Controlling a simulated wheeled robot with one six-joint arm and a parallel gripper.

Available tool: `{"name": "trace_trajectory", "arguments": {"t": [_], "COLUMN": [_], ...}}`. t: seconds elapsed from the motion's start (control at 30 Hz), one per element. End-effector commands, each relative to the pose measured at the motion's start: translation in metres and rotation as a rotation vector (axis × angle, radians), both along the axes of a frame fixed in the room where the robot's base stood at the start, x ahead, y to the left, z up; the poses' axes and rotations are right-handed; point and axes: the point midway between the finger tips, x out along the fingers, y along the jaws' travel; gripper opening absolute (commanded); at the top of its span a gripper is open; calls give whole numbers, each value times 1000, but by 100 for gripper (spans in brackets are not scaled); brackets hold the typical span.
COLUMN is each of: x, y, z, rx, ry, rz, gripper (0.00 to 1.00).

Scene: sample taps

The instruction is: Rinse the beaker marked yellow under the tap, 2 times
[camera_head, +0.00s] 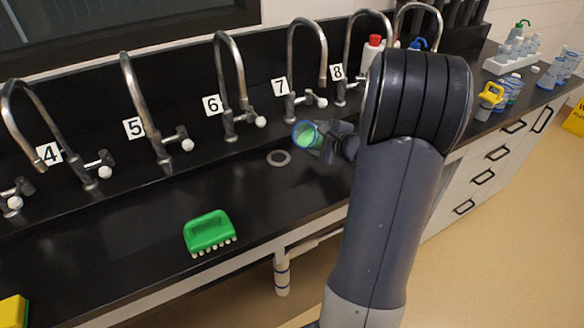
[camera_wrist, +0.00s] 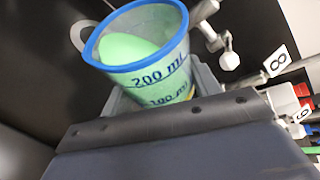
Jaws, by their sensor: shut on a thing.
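My gripper (camera_head: 330,141) is shut on a beaker (camera_head: 307,136) and holds it above the black sink, near tap 7 (camera_head: 323,62). The beaker has a blue rim and is tilted, its mouth toward the head camera. In the wrist view the beaker (camera_wrist: 145,48) shows blue "200 ml" lettering, green contents and a small yellow patch low on its side. The gripper's jaws (camera_wrist: 160,97) lie around its lower part. No water stream shows at tap 7.
A drain (camera_head: 278,157) lies left of the beaker. A green brush (camera_head: 209,232) lies on the sink's front side. Taps numbered 4 (camera_head: 104,171), 5 (camera_head: 187,144) and 6 (camera_head: 260,121) line the back. Bottles and a yellow-topped container (camera_head: 491,95) stand at the right.

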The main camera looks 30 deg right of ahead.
Motion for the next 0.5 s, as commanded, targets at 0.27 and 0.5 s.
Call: {"name": "trace_trajectory", "arguments": {"t": [0.27,0.5], "x": [0,0], "y": [0,0], "z": [-3,-3], "rx": [-38,-66], "ry": [-13,-23], "rz": [0,0], "gripper": [37,37]}}
